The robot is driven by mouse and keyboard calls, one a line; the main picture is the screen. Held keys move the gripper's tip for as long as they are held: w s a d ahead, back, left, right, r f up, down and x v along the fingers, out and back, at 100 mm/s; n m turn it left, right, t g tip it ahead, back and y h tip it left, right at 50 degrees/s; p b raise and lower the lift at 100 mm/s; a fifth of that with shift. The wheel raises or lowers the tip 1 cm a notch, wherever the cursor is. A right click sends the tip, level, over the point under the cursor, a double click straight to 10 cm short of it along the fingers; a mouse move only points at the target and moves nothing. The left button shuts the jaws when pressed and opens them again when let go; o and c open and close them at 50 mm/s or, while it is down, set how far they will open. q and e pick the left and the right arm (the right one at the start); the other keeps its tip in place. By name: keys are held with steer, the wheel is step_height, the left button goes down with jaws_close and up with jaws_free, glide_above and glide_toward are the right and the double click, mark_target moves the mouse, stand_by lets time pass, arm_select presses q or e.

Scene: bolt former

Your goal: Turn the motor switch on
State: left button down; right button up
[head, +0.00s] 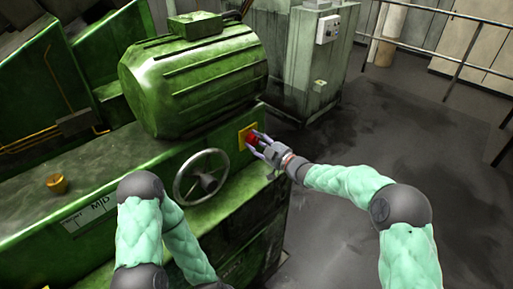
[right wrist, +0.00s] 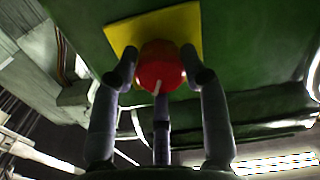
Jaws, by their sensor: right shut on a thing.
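The motor switch is a round red knob (head: 252,137) on a yellow plate (head: 243,134), on the green machine's front face below the big ribbed motor. My right gripper (head: 257,142) reaches it from the right. In the right wrist view the red knob (right wrist: 161,66) sits between the fingertips (right wrist: 160,72), with the yellow plate (right wrist: 190,25) behind it. The fingers are shut on the knob, touching its sides. A white mark on the knob points down and slightly left in that view. My left arm is bent at the lower left of the head view; its gripper is not visible.
A grey handwheel (head: 201,175) juts from the machine (head: 100,150) left of the knob. The green motor (head: 195,80) stands above. A grey cabinet (head: 310,60) and a railing (head: 440,50) are behind. The floor (head: 400,120) at right is open.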

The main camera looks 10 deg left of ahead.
steer(key=f+n+b, duration=0.1)
steer(key=n+b, duration=0.1)
steer(key=shift+s+f+n, duration=0.1)
steer(key=shift+f+n, duration=0.05)
steer(key=shift+n, duration=0.15)
steer(key=shift+n+b, duration=0.95)
steer(key=shift+n, duration=0.35)
steer(key=o, duration=0.9)
steer(key=shift+o, duration=1.3)
steer(key=shift+w+d+r, duration=0.1)
steer(key=shift+w+r, duration=0.1)
steer(key=shift+r, duration=0.15)
steer(key=shift+s+r, duration=0.1)
steer(key=v, duration=1.2)
